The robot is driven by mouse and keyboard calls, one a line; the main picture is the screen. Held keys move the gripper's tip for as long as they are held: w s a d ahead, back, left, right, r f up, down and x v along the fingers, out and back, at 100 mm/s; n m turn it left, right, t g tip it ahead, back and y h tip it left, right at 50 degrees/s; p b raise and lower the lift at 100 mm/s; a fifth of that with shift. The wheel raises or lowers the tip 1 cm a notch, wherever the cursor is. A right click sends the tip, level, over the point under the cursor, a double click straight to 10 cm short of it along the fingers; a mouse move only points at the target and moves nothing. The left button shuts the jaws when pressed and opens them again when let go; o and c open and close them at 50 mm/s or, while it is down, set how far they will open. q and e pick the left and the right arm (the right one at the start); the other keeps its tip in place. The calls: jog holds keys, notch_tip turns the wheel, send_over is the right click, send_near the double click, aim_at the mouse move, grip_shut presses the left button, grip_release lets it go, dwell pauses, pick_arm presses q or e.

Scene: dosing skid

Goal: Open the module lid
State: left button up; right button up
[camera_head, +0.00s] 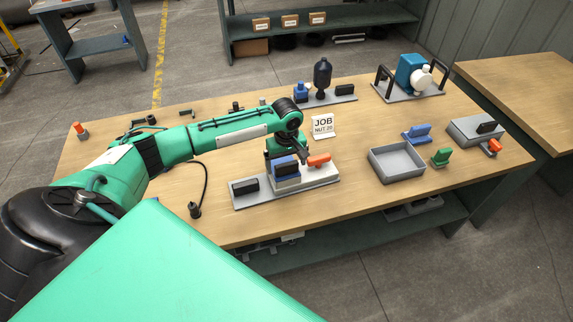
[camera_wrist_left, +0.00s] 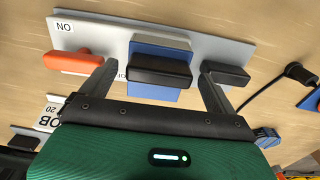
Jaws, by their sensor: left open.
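The module is a long grey base plate (camera_head: 262,201) near the bench's front edge. On it sits a blue-fronted block (camera_head: 285,168) with a black bar handle; in the left wrist view the black bar (camera_wrist_left: 160,73) lies across the blue part (camera_wrist_left: 158,48), which appears closed. An orange lever (camera_head: 319,160) is to its right and a black grip (camera_head: 245,187) to its left. My left gripper (camera_head: 291,156) is above the block. In the left wrist view my left gripper (camera_wrist_left: 158,76) is open, its fingers on either side of the black bar, apart from it. Contact cannot be told.
A JOB sign (camera_head: 322,126) stands behind the module. A grey tray (camera_head: 397,164) is to the right, with a green part (camera_head: 440,157) and a blue part (camera_head: 416,133) beside it. A black cable (camera_head: 206,180) lies to the left. Bench between module and tray is clear.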

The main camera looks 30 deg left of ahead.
pick_arm(q)
jog(key=shift+f, duration=1)
